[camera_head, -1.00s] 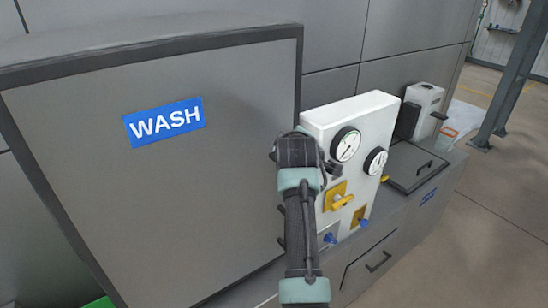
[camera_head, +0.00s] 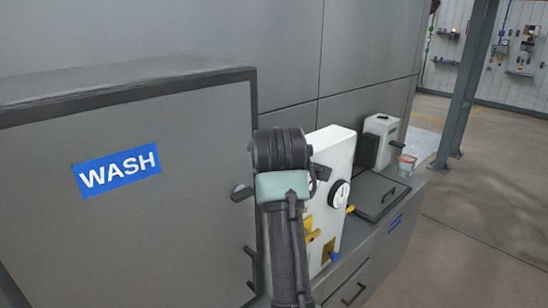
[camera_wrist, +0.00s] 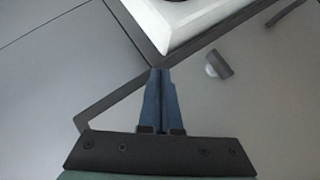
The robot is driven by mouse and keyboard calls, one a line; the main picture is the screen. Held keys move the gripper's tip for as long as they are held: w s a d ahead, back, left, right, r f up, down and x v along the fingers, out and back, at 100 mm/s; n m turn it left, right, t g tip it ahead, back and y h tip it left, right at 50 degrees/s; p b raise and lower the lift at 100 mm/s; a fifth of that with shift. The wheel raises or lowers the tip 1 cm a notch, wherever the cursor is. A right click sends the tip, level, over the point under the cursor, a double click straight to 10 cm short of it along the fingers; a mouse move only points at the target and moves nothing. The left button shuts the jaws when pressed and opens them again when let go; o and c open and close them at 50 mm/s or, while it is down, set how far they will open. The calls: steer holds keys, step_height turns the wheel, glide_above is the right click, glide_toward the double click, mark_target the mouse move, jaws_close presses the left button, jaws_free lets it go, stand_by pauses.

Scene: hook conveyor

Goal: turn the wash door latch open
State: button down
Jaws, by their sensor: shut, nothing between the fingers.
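The grey wash door (camera_head: 120,230) with its blue WASH label (camera_head: 117,171) fills the left of the head view and looks shut. A small dark latch (camera_head: 241,192) sticks out near its right edge, just left of my arm. In the wrist view a short dark lever on a pale round base, likely the latch (camera_wrist: 219,63), lies to the right of the fingertips and apart from them. My gripper (camera_wrist: 160,72) is shut and empty, its fingers together. In the head view my own arm hides the fingers.
The panel's pale edge (camera_wrist: 210,22) is close ahead in the wrist view. A door handle (camera_head: 250,265) sits below the latch. Open floor lies far right.

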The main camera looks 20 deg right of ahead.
steer(key=shift+s+d+r, duration=0.35)
steer(key=shift+s+r, duration=0.35)
